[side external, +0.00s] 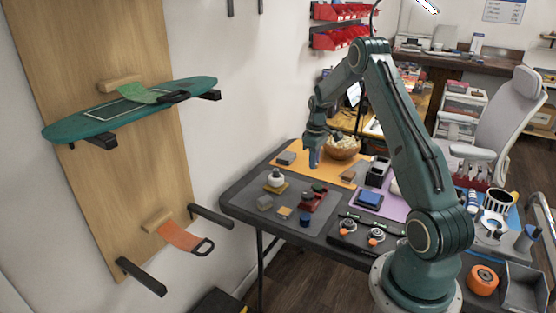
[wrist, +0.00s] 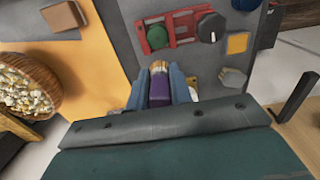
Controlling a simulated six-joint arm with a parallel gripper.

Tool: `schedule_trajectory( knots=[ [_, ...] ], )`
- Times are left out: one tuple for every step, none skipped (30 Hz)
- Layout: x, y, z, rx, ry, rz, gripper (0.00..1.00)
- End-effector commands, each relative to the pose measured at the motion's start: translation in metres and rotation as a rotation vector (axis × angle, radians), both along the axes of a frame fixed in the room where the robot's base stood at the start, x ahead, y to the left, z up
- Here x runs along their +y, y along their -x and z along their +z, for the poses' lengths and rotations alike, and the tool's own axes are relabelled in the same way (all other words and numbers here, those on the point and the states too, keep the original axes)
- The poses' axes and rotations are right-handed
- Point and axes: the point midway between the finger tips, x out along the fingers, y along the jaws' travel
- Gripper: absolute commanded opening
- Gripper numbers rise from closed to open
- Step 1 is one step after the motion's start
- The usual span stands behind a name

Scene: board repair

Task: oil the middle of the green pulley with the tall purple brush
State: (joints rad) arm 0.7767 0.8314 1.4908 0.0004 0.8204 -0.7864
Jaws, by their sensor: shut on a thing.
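In the wrist view my gripper (wrist: 159,92) is shut on the purple brush (wrist: 159,88), whose pale tan tip shows between the fingers. A red frame (wrist: 182,27) on the grey mat carries the green pulley (wrist: 157,37), a round green part at its left end. The brush tip is just below the green pulley in the picture; I cannot tell its height above it. In the side view my gripper (side external: 314,157) hangs above the table, and the red frame (side external: 312,201) sits below it. The brush is too small to make out there.
A dark round knob (wrist: 211,27) stands at the frame's right end. A yellow block (wrist: 237,43) and a grey block (wrist: 233,78) lie to the right. A filled wooden bowl (wrist: 28,88) is at the left. A white bottle (side external: 275,178) stands left of the frame.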

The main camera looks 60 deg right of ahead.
Motion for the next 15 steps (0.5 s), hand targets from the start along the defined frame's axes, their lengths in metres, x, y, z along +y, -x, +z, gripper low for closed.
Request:
schedule_trajectory(
  knots=[
    [-0.001,0.000,0.005,-0.002,0.002,0.000,0.00],
    [0.000,0.000,0.006,-0.001,0.001,0.000,0.00],
    [0.000,0.000,0.007,-0.001,0.001,0.000,0.00],
    [0.000,0.000,0.006,-0.001,0.001,0.000,0.00],
    [0.000,0.000,0.006,-0.001,0.001,0.000,0.00],
    [0.000,0.000,0.006,-0.001,0.001,0.000,0.00],
    [0.000,0.000,0.006,0.000,0.000,0.000,0.00],
    [0.000,0.000,0.005,0.000,0.000,0.000,0.00],
    [0.000,0.000,0.004,0.000,0.000,0.000,0.00],
    [0.000,0.000,0.002,0.000,0.000,0.000,0.00],
    [0.000,0.000,0.001,0.000,0.000,0.000,0.00],
    [0.000,0.000,-0.002,0.000,0.000,0.000,0.00],
    [0.000,0.000,-0.004,0.000,0.000,0.000,0.00],
    [0.000,0.000,-0.006,0.000,0.000,0.000,0.00],
    [0.000,0.000,-0.010,0.001,-0.001,0.000,0.00]
  ],
)
